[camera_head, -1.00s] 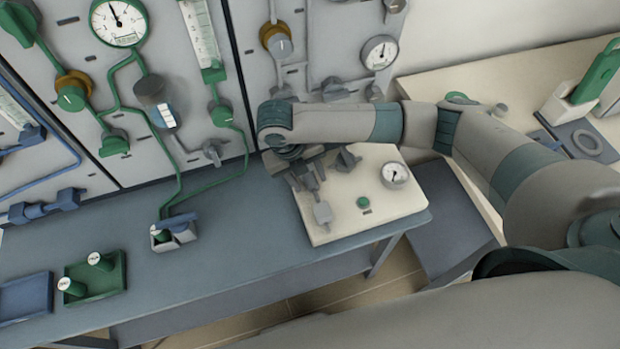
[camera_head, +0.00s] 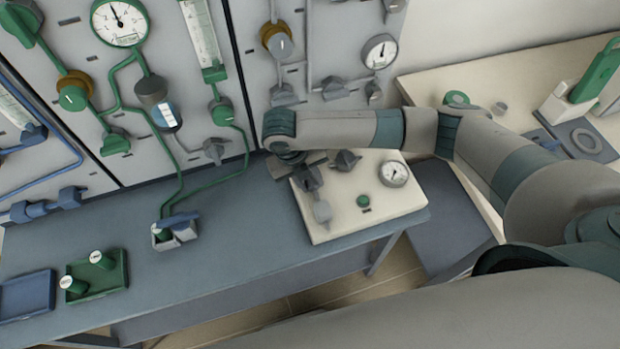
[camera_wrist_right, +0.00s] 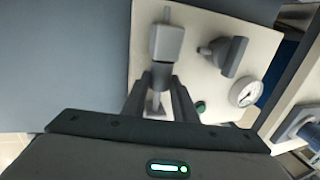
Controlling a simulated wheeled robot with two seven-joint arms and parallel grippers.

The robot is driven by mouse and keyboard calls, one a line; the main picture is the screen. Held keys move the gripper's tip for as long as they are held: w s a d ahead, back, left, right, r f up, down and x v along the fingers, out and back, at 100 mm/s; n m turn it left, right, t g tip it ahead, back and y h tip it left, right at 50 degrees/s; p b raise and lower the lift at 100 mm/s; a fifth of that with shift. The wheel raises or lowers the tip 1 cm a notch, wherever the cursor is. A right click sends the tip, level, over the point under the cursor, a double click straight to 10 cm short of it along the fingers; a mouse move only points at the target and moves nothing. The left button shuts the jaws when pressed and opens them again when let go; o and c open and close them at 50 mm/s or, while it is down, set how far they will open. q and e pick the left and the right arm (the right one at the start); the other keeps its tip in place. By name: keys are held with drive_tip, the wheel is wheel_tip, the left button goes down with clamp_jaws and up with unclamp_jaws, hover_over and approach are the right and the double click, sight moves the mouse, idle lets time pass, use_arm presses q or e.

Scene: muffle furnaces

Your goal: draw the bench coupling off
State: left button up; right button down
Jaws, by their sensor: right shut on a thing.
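The bench coupling is a grey fitting on the cream bench box. In the right wrist view its block (camera_wrist_right: 166,42) shows just beyond the fingertips, with a narrower sleeve between them. My right gripper (camera_wrist_right: 160,78) is shut on the coupling. In the head view the right gripper (camera_head: 308,176) is over the left part of the box, partly hidden under its own wrist, and a small grey fitting (camera_head: 322,211) shows in front of it. I cannot tell whether the coupling's parts are joined or apart. My left gripper is not in view.
The cream box (camera_head: 395,210) also carries a grey valve knob (camera_head: 346,160), a gauge (camera_head: 394,173) and a green button (camera_head: 363,201). A wall panel with valves and gauges stands behind. A green tray (camera_head: 95,273) lies left. The bench middle (camera_head: 235,245) is clear.

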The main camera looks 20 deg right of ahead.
sight(316, 194)
drive_tip(key=s+p, duration=0.2)
drive_tip(key=s, duration=0.1)
drive_tip(key=shift+r, duration=0.15)
drive_tip(key=shift+s, duration=0.1)
drive_tip(key=shift+f, duration=0.2)
drive_tip(key=c, duration=1.4)
unclamp_jaws()
drive_tip(key=shift+s+r, duration=0.1)
drive_tip(key=shift+c, duration=0.2)
drive_tip(key=shift+a+r, duration=0.15)
drive_tip(key=shift+r, duration=0.45)
drive_tip(key=b+v, duration=0.2)
drive_tip(key=v, duration=1.4)
drive_tip(key=shift+b, duration=0.3)
